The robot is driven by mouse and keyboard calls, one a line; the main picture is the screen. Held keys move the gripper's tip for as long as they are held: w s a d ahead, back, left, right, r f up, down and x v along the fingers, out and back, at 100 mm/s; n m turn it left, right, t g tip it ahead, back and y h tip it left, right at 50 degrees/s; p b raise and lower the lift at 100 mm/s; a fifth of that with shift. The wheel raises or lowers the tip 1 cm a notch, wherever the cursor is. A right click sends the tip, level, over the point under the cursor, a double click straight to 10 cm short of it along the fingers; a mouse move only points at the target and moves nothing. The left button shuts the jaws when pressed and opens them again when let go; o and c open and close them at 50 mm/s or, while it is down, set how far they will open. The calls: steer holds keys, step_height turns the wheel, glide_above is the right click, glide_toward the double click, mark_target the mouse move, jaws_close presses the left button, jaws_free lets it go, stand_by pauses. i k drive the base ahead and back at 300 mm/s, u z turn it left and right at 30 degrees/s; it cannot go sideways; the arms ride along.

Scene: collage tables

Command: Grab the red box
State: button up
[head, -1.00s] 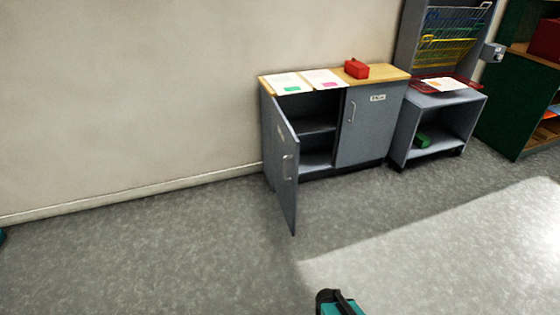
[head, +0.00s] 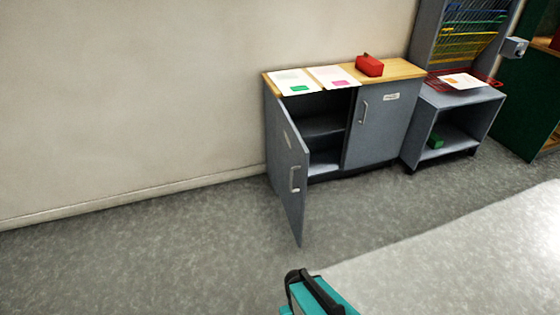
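A small red box (head: 370,67) with a knob or handle on top sits on the wooden top of a grey cabinet (head: 382,128), toward the back right of that top. Nothing touches the box. A teal and black part of my own body shows at the bottom edge of the head view. My gripper's fingers cannot be made out.
The cabinet's left door (head: 291,170) stands open toward me. Two paper sheets lie on the top, one of them here (head: 334,77). A grey shelf unit (head: 455,123) with a green box (head: 435,141) stands to the right. The floor in front (head: 180,250) is clear.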

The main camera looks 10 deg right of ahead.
mark_target(372, 72)
steer(key=z, duration=0.05)
steer(key=i, duration=1)
steer(key=z, duration=0.3)
